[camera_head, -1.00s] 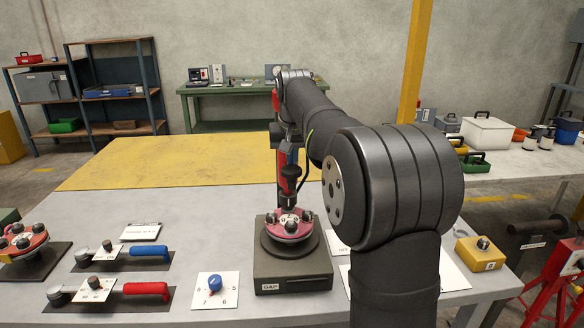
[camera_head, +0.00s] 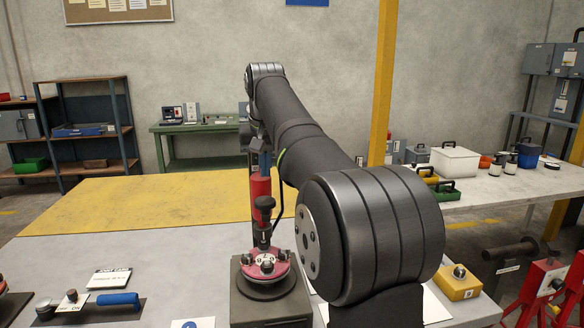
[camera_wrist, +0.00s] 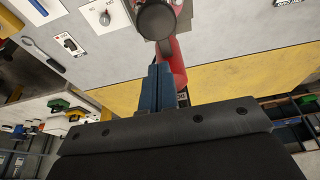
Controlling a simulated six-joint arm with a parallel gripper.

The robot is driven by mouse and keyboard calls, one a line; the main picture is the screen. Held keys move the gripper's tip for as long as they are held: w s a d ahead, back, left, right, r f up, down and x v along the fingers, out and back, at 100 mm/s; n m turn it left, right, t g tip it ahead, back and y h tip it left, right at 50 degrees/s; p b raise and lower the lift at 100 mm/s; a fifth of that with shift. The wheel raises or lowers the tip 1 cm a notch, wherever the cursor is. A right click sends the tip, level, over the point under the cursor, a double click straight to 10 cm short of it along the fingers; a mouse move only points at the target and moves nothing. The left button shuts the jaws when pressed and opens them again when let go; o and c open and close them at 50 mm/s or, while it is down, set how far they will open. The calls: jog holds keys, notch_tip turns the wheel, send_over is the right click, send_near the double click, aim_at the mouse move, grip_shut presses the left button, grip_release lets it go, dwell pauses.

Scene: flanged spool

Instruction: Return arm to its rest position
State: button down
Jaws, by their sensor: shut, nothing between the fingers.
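A red upright cylinder (camera_head: 261,187) with a black knob (camera_head: 265,204) stands above a round red-and-silver disc (camera_head: 263,264) on a dark box-shaped station (camera_head: 268,306). I cannot tell whether it is the flanged spool. My gripper (camera_head: 263,158) is above the red cylinder, pointing down, and looks clear of it. In the wrist view the blue fingers of my gripper (camera_wrist: 162,70) lie together, empty. The red cylinder (camera_wrist: 172,55) and a dark round end (camera_wrist: 156,20) show beyond their tips. My forearm hides part of the bench right of the station.
A yellow box (camera_head: 458,284) stands at the right. The yellow mat (camera_head: 120,208) behind is bare.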

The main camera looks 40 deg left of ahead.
jog(key=shift+x, duration=3.9)
